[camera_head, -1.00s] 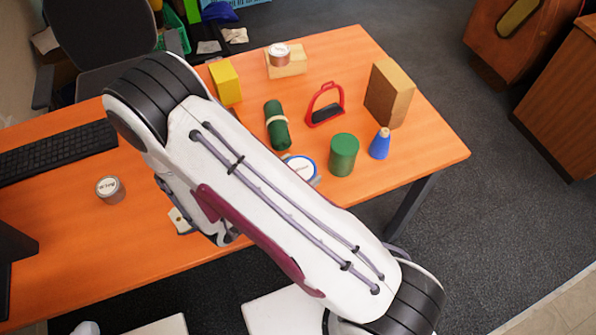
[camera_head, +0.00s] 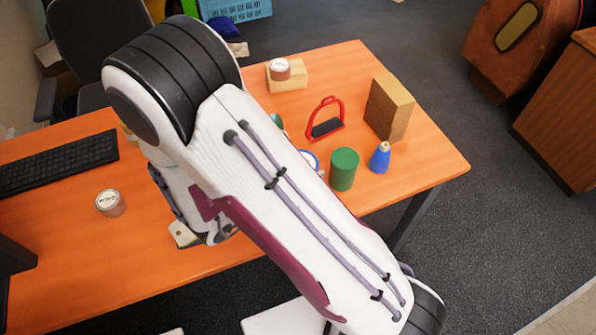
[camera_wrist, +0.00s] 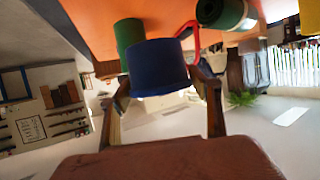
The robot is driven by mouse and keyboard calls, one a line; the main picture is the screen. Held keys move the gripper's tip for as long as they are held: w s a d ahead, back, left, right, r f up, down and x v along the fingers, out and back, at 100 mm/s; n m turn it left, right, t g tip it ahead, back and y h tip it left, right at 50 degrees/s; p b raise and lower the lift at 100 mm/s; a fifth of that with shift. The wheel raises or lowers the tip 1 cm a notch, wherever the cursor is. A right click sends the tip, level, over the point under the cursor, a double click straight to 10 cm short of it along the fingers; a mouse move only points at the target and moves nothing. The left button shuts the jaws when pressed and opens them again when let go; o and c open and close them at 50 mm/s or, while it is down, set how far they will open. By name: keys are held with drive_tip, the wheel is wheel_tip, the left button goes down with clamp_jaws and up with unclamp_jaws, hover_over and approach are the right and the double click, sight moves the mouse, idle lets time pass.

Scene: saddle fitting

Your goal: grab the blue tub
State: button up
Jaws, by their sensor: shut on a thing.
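The blue tub (camera_wrist: 157,66) is between the two fingers of my gripper (camera_wrist: 163,82) in the wrist view. The gripper is shut on it, with one finger at each side. In the head view only a small part of the tub's white and blue lid (camera_head: 311,159) shows past my arm. My arm hides the rest of the tub and the gripper there. Whether the tub touches the table cannot be told.
A green cylinder (camera_head: 344,169) stands close to the tub, with a blue cone-shaped bottle (camera_head: 380,158) to its right. A red stirrup (camera_head: 325,118), a cardboard box (camera_head: 388,107) and a tin on a block (camera_head: 287,77) are farther back. Another tin (camera_head: 111,203) stands left.

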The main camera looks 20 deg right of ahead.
drive_tip(key=shift+r, duration=0.6)
